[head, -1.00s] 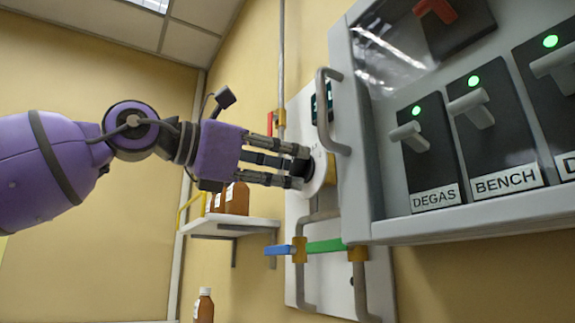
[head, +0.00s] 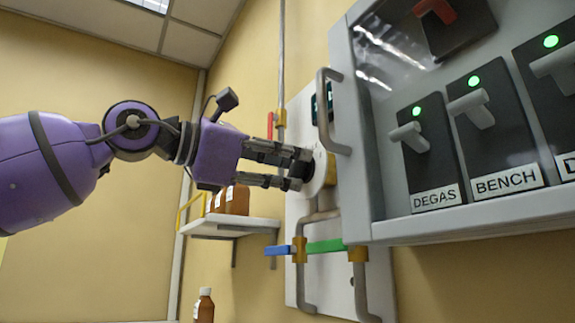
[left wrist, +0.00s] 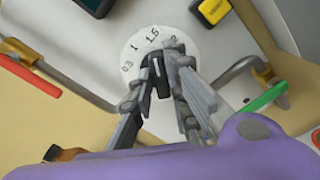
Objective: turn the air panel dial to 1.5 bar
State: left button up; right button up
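In the head view, the left gripper (head: 300,169) reaches the dial (head: 322,170) from the left. My right gripper is not in view.
A grey cabinet with a handle (head: 322,110) and switches stands close right of the dial. Pipes with a blue lever (head: 278,250) and a green lever (head: 326,245) run below. A shelf (head: 225,222) with brown bottles is behind my left gripper.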

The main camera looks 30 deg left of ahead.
pick_arm(q)
jog(key=shift+o, duration=1.2)
jog(key=v, duration=1.2)
